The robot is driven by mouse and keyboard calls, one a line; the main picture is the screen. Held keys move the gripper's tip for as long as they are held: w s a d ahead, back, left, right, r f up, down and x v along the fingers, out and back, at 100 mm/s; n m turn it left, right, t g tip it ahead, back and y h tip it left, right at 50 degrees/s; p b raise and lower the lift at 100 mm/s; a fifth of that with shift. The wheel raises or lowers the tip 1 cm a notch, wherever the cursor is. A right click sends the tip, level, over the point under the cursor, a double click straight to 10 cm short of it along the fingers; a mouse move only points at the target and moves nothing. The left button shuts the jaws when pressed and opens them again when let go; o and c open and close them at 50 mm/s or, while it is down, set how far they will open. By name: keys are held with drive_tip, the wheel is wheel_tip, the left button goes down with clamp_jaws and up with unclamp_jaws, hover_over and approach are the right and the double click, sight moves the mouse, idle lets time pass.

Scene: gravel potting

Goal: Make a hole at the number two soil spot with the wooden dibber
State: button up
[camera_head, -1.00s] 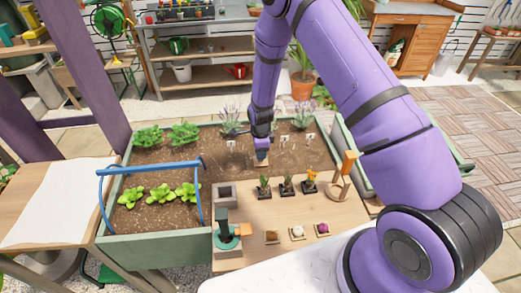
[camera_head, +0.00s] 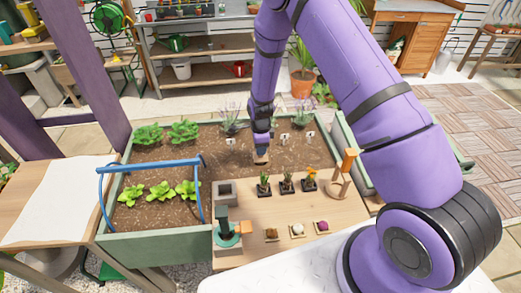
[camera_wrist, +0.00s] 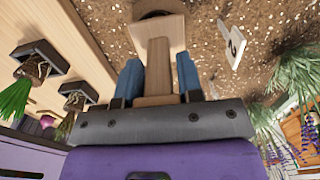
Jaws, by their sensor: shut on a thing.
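My gripper (camera_head: 261,148) is over the far part of the soil bed (camera_head: 215,190), near the edge of the wooden board. In the wrist view its blue fingers (camera_wrist: 158,78) are shut on the wooden dibber (camera_wrist: 158,62), one on each side of the handle. The dibber's square collar (camera_wrist: 157,29) hides most of what is beyond it. A dark round patch (camera_wrist: 158,7) shows past the collar; I cannot tell whether it is a hole. The white number two tag (camera_wrist: 235,46) stands in the soil just right of the dibber in the wrist view.
Potted plants (camera_head: 286,186) stand on the board (camera_head: 265,208) near my gripper. A wooden stand (camera_head: 341,180) is at its right. Flowering plants (camera_head: 231,118) grow behind the tags.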

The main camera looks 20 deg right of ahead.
drive_tip(key=shift+r, duration=4)
drive_tip(key=shift+r, duration=0.15)
drive_tip(key=shift+r, duration=2.35)
